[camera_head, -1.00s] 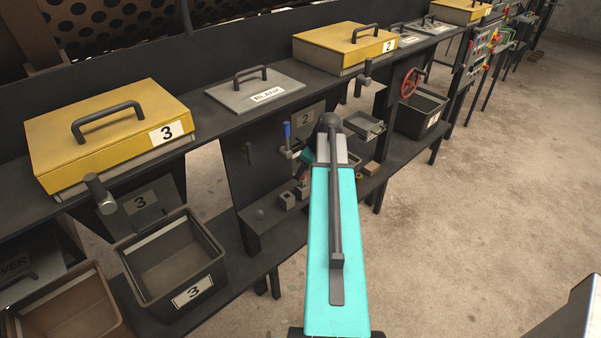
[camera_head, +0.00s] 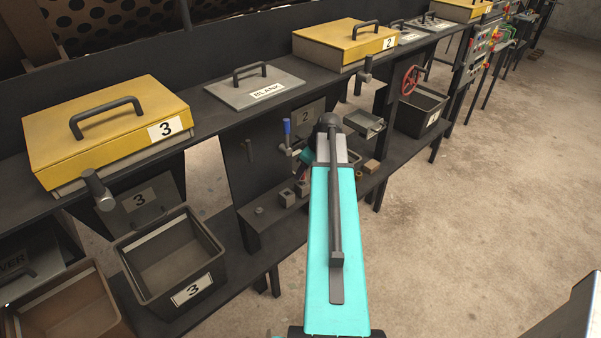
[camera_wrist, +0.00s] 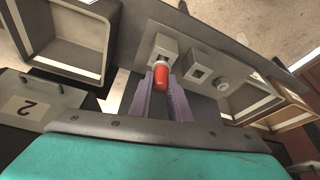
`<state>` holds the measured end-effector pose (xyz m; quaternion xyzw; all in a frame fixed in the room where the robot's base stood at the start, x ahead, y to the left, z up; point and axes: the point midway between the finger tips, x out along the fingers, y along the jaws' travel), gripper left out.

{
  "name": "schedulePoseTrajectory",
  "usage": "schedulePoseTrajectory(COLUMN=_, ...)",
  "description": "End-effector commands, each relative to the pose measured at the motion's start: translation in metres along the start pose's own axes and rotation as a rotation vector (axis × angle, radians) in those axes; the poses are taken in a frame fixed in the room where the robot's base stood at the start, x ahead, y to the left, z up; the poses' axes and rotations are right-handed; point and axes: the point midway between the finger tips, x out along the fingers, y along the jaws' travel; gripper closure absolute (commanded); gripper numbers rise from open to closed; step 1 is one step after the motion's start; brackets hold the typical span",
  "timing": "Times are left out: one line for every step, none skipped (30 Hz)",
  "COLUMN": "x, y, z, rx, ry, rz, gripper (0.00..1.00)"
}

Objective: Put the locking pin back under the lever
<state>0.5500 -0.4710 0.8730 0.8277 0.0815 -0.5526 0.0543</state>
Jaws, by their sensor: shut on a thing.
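The locking pin, a small red piece (camera_wrist: 161,75) with a pale collar, is between the fingertips of my gripper (camera_wrist: 163,92) in the wrist view. My gripper is shut on it. The pin's far end is close to a grey block with a square hole (camera_wrist: 163,46); I cannot tell whether it is touching or in the hole. In the head view, my arm hides most of my gripper. A lever with a blue handle (camera_head: 287,127) stands upright on the station 2 panel, just left of my arm.
A second holed block (camera_wrist: 202,66) and a round knob (camera_wrist: 222,86) stand beside the first on the dark ledge. A grey open tray (camera_head: 364,123) is right of my arm. Bin 3 (camera_head: 190,291) is at lower left. Open floor lies to the right.

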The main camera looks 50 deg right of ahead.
Motion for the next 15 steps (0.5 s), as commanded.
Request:
schedulePoseTrajectory(x=0.0, y=0.0, z=-0.0001, rx=0.0, ry=0.0, rz=0.0, gripper=1.0)
schedulePoseTrajectory(x=0.0001, y=0.0, z=-0.0001, rx=0.0, ry=0.0, rz=0.0, gripper=1.0)
schedulePoseTrajectory(x=0.0003, y=-0.0001, z=0.0, rx=0.0, ry=0.0, rz=0.0, gripper=1.0)
schedulePoseTrajectory(x=0.0006, y=-0.0001, z=0.0001, rx=0.0, ry=0.0, rz=0.0, gripper=1.0)
schedulePoseTrajectory(x=0.001, y=0.0, z=0.0003, rx=0.0, ry=0.0, rz=0.0, gripper=1.0)
schedulePoseTrajectory(x=0.0015, y=-0.0001, z=0.0005, rx=0.0, ry=0.0, rz=0.0, gripper=1.0)
schedulePoseTrajectory(x=0.0021, y=-0.0001, z=0.0007, rx=0.0, ry=0.0, rz=0.0, gripper=1.0)
schedulePoseTrajectory(x=0.0026, y=-0.0001, z=0.0009, rx=0.0, ry=0.0, rz=0.0, gripper=1.0)
schedulePoseTrajectory(x=0.0034, y=-0.0001, z=0.0012, rx=0.0, ry=0.0, rz=0.0, gripper=1.0)
schedulePoseTrajectory(x=0.004, y=-0.0001, z=0.0014, rx=0.0, ry=0.0, rz=0.0, gripper=1.0)
schedulePoseTrajectory(x=0.0046, y=-0.0001, z=0.0017, rx=0.0, ry=0.0, rz=0.0, gripper=1.0)
schedulePoseTrajectory(x=0.0053, y=-0.0001, z=0.002, rx=0.0, ry=0.0, rz=0.0, gripper=1.0)
schedulePoseTrajectory(x=0.0058, y=-0.0001, z=0.0022, rx=0.0, ry=0.0, rz=0.0, gripper=1.0)
schedulePoseTrajectory(x=0.0064, y=-0.0001, z=0.0024, rx=0.0, ry=0.0, rz=0.0, gripper=1.0)
schedulePoseTrajectory(x=0.0071, y=-0.0001, z=0.0027, rx=0.0, ry=0.0, rz=0.0, gripper=1.0)
